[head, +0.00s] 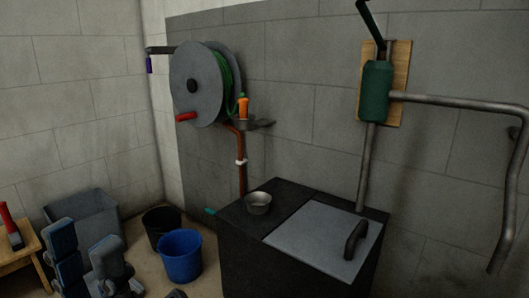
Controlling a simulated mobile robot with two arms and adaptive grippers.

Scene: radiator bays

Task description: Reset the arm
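My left arm (108,262) shows at the lower left as blue-grey links, folded low in front of the grey bin. Its gripper end is small and dark near the bottom edge, and I cannot make out whether the fingers are open or shut. I see nothing clearly held there. My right arm and gripper are not in view.
A grey bin (84,215), a black bucket (161,224) and a blue bucket (180,257) stand on the floor close to my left arm. A dark cabinet (240,225) carries a metal bowl (258,203). A hose reel (191,85) and green pump (376,92) are on the wall.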

